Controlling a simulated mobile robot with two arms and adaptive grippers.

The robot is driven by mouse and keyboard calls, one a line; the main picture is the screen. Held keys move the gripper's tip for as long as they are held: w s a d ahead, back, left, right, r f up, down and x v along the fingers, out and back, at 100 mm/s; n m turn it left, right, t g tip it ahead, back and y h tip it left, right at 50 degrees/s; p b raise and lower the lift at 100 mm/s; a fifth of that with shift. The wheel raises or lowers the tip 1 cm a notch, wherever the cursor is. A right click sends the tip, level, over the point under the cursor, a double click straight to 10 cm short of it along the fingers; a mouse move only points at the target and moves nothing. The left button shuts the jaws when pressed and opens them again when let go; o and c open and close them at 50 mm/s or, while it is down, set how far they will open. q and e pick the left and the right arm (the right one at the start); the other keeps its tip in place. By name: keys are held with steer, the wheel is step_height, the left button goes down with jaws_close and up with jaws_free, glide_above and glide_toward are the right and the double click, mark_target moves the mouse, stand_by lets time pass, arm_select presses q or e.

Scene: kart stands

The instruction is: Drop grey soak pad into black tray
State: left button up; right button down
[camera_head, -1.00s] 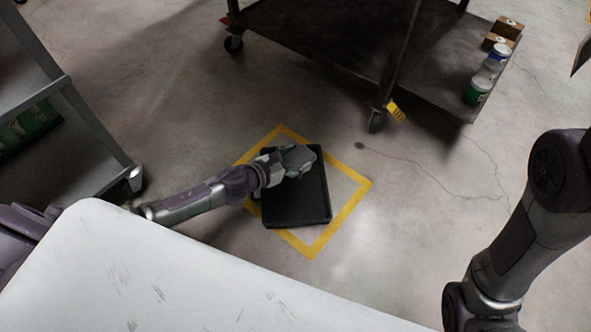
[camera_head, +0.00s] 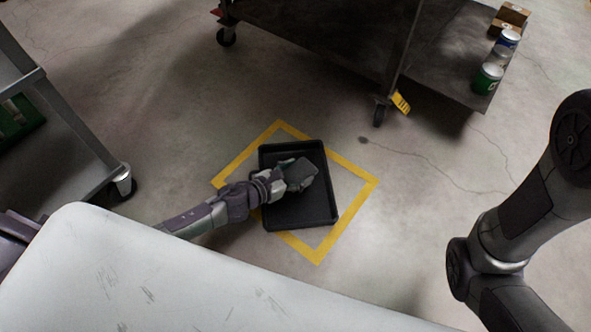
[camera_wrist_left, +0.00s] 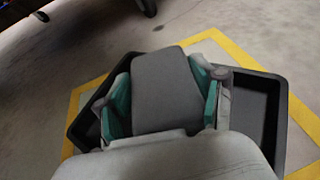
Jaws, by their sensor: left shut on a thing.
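The grey soak pad (camera_wrist_left: 166,92) is held between the two teal-lined fingers of my left gripper (camera_wrist_left: 164,98) in the left wrist view. In the head view the pad (camera_head: 301,172) shows at the tip of my left gripper (camera_head: 294,176), over the black tray. The black tray (camera_head: 300,217) lies on the floor inside a yellow taped square, and its rim also shows in the left wrist view (camera_wrist_left: 277,125). The height of the pad above the tray floor is hard to tell. My right arm is at the right edge, and its gripper is out of view.
The yellow tape square (camera_head: 357,208) surrounds the tray on bare concrete. A dark cart (camera_head: 330,40) stands behind it, with cans (camera_head: 487,78) and small boxes (camera_head: 510,18) at its right end. Another grey cart (camera_head: 65,120) stands at the left. A white surface (camera_head: 150,280) fills the front.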

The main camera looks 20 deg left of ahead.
arm_select(q)
steer(key=o, duration=1)
steer(key=v, duration=1.2)
